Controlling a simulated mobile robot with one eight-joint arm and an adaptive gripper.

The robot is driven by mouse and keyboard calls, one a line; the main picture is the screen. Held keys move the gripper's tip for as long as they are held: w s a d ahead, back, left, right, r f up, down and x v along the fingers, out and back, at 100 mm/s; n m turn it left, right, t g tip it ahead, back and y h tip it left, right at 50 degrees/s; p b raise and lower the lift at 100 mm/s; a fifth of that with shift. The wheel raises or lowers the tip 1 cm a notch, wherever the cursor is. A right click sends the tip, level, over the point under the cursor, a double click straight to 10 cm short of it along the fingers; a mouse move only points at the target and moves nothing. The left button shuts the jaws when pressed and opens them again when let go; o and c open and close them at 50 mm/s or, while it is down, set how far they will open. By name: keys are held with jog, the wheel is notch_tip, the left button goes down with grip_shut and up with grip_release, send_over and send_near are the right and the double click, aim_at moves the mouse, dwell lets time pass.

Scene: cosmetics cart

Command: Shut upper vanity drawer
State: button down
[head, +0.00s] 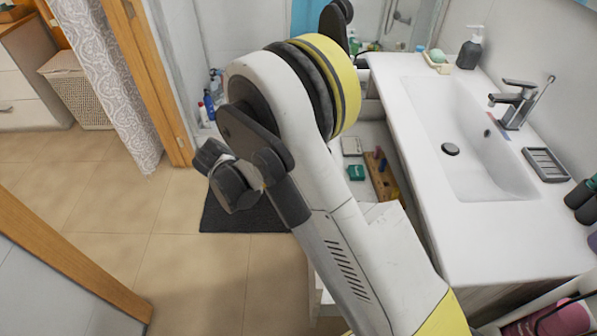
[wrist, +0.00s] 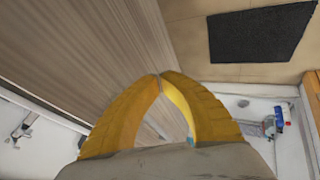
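The upper vanity drawer (head: 352,133) stands open beside the white sink counter in the head view. Its inside shows, while my arm hides its front. In the wrist view a wood-grained vanity panel (wrist: 75,50) fills the left; I cannot tell whether it is this drawer's front. My gripper (wrist: 160,76) has its yellow fingertips together, with a gap between the fingers lower down and nothing held in it. The tips appear over the edge of the wood panel; I cannot tell whether they touch it. The head view does not clearly show the fingers.
The drawer holds a wooden block (head: 381,178), a teal box (head: 356,173) and a pale box (head: 351,146). The counter (head: 465,235) carries a basin, tap and soap dish (head: 545,164). A dark mat (head: 245,212) lies on open tiled floor. Bottles (head: 209,104) stand behind.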

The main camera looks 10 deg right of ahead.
jog(key=s+d+r+b+x, duration=0.1)
jog(key=b+x, duration=0.5)
jog(key=x, duration=0.7)
jog(key=shift+d, duration=0.5)
jog(key=shift+d, duration=0.1)
